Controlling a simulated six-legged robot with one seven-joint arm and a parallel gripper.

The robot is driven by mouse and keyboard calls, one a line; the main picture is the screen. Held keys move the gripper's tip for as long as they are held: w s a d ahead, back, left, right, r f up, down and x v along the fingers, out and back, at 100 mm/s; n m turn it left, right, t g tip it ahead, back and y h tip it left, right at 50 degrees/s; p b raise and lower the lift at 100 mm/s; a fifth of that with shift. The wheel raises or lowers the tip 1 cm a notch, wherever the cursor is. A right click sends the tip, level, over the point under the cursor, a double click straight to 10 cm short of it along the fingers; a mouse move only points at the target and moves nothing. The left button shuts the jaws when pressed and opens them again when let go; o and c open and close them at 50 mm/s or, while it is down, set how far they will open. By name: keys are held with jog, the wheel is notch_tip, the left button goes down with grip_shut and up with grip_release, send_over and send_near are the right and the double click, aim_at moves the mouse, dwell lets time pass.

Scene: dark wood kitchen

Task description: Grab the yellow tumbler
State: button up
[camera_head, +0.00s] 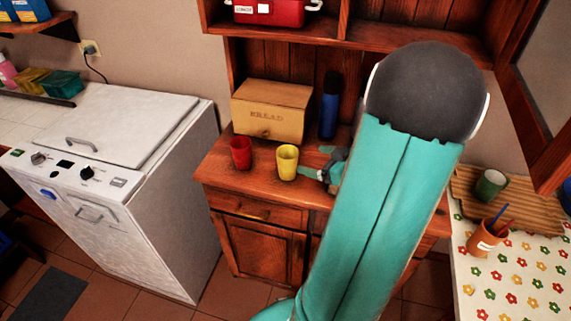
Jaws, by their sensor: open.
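The yellow tumbler (287,162) stands upright on the wooden cabinet top, near its front edge. My gripper (318,164) is just to the right of the tumbler, low over the cabinet top. Its fingers are open and point left toward the tumbler, with a small gap visible between them and it. My teal arm hides the rest of the gripper and the right part of the cabinet top.
A red tumbler (241,153) stands left of the yellow one. A wooden bread box (271,110) and a blue bottle (329,112) are behind. A white appliance (150,200) stands left. A flowered table (510,275) at right holds a green cup (490,185) and an orange cup (484,240).

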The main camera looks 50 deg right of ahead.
aim_at(280, 151)
jog(key=x, duration=1.2)
jog(key=shift+w, duration=0.35)
jog(key=c, duration=1.1)
jog(key=shift+o, duration=0.2)
jog(key=shift+r, duration=0.1)
